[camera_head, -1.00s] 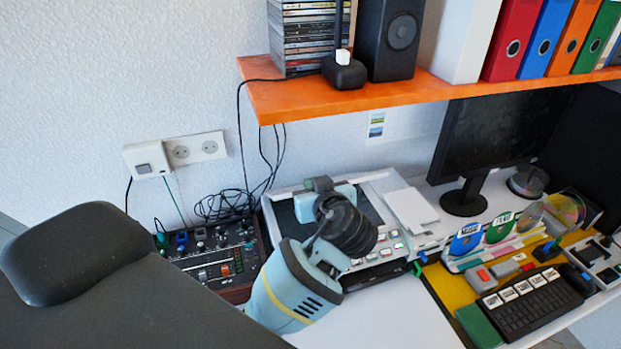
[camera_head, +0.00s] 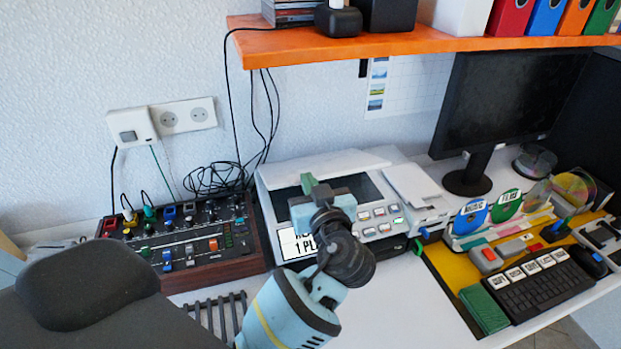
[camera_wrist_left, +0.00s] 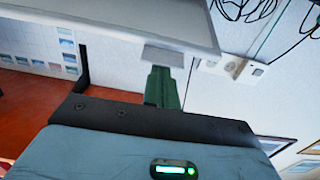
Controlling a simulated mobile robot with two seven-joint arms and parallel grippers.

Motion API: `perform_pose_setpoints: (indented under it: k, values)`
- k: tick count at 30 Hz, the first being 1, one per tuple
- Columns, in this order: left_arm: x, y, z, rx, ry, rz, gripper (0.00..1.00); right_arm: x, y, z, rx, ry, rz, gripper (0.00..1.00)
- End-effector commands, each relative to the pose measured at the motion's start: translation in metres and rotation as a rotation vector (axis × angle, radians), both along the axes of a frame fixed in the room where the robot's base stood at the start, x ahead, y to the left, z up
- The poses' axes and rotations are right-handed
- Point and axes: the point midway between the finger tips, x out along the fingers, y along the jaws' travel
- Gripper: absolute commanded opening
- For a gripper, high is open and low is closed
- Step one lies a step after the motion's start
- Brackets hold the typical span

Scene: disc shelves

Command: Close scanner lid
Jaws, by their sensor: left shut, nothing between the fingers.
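The scanner (camera_head: 376,190) is a white machine with a dark glass area and buttons, in the middle of the desk in the head view. Its lid (camera_head: 325,166) shows as a thin white slab at the back, raised off the glass. In the left wrist view the lid (camera_wrist_left: 110,22) is a pale panel across the top with a small tab (camera_wrist_left: 175,55). My left gripper (camera_head: 309,183) is shut and empty over the scanner, in front of the lid. Its green fingertips (camera_wrist_left: 163,86) are just at the tab; whether they touch is unclear. My right gripper is not in view.
A mixer (camera_head: 190,245) with cables stands left of the scanner. An orange shelf (camera_head: 400,43) hangs above. A monitor (camera_head: 500,100), disc holders and a keyboard (camera_head: 540,298) are on the right. The white desk (camera_head: 390,305) in front of the scanner is mostly clear.

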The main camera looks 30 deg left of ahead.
Motion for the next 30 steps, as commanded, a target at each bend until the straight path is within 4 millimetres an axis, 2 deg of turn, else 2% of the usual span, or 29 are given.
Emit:
perform_pose_setpoints:
  k: [1, 8, 23, 30]
  values:
    - [-0.004, -0.004, -0.021, -0.005, 0.014, -0.001, 0.0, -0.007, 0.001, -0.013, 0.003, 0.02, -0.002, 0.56]
    - [-0.011, -0.012, -0.042, -0.004, 0.006, 0.0, 0.0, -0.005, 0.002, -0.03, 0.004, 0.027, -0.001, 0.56]
    - [-0.012, -0.013, -0.04, -0.002, -0.001, 0.001, 0.0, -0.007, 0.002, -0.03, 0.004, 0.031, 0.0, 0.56]
    - [-0.006, -0.006, -0.024, -0.003, -0.003, 0.0, 0.0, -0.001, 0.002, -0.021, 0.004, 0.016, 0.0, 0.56]
